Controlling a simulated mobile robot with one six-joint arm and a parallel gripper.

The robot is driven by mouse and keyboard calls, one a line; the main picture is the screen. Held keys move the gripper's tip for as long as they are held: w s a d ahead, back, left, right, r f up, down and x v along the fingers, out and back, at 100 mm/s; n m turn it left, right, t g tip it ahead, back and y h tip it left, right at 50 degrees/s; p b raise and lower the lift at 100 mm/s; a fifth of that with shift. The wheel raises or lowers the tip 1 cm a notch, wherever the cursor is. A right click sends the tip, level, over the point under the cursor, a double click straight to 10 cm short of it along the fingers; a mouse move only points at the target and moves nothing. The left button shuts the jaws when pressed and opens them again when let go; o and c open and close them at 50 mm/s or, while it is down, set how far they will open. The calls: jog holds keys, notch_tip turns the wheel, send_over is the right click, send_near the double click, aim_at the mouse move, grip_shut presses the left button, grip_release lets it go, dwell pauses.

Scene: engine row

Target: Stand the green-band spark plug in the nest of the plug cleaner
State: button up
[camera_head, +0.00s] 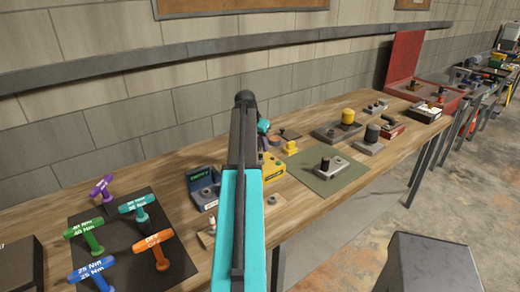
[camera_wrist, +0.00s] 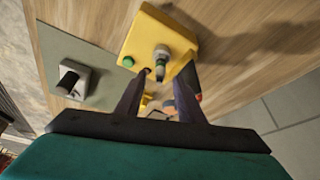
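The plug cleaner is a yellow box (camera_head: 273,171) on the bench, partly hidden by my arm in the head view.
A small block with a pale plug (camera_head: 211,222) is left of my arm. A dark mat (camera_head: 113,225) holds several coloured T-handles. Right of the cleaner, a green mat (camera_head: 342,178) holds a metal fixture.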

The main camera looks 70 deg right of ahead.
jog(key=b+v, duration=0.3)
jog(key=v, duration=0.8)
jog(key=shift+w+d, duration=0.1)
dwell(0.6)
